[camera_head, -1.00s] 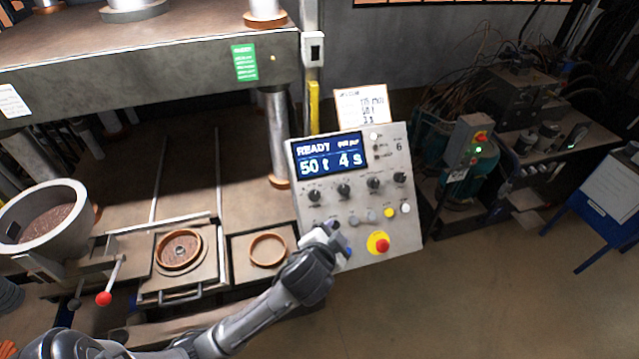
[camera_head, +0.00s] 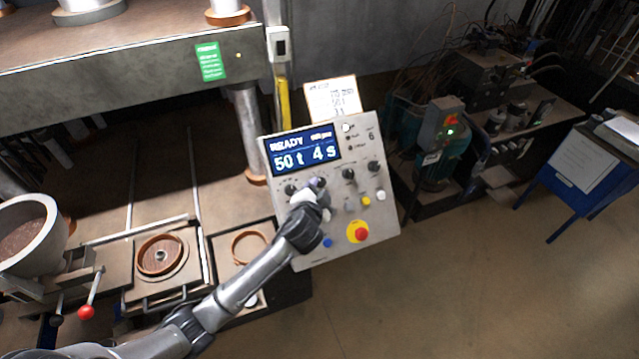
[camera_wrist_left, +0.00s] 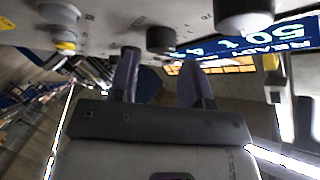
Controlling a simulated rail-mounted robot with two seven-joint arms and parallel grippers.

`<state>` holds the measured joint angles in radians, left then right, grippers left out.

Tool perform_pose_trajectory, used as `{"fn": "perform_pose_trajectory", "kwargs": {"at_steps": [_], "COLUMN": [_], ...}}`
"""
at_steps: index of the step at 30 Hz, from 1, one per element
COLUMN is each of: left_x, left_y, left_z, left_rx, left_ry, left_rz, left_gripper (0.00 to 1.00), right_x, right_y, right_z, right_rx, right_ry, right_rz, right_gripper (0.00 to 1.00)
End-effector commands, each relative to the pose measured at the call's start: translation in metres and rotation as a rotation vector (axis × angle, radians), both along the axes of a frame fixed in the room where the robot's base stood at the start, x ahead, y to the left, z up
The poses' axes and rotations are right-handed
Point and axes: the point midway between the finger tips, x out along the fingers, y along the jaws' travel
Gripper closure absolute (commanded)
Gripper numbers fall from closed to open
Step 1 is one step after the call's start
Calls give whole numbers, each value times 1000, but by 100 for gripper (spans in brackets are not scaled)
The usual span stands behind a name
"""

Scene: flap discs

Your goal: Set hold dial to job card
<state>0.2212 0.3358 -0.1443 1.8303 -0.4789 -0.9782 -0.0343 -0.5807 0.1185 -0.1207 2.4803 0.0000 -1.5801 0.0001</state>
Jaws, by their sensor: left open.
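The control panel (camera_head: 375,215) is tilted and light grey. Its blue display (camera_head: 303,152) reads READY, 50 t and 4 s. A row of black dials runs under the display: the leftmost (camera_head: 290,190), the third (camera_head: 348,174) and the rightmost (camera_head: 374,167). My right gripper is out of view.
Below the dials are small buttons and a red emergency stop (camera_head: 361,234) on yellow. The press bed with a round mould (camera_head: 160,255) and a ring (camera_head: 249,246) lies left. A red-knobbed lever (camera_head: 86,312) is farther left.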

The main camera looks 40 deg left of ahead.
Motion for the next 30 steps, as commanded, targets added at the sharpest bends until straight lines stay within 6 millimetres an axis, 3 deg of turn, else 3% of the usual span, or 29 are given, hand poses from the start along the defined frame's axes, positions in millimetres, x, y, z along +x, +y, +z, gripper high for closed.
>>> {"fn": "perform_pose_trajectory", "kwargs": {"at_steps": [9,21,30], "left_x": [22,24,24], "left_y": [12,13,13], "left_z": [-6,-8,-7], "left_rx": [1,0,-1], "left_ry": [-1,0,0], "left_rz": [1,0,0], "left_gripper": [56,56,84], "right_x": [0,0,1], "right_y": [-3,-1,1], "right_z": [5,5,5], "right_rx": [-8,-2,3], "right_ry": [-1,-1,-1], "right_rz": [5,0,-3], "right_gripper": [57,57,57]}}
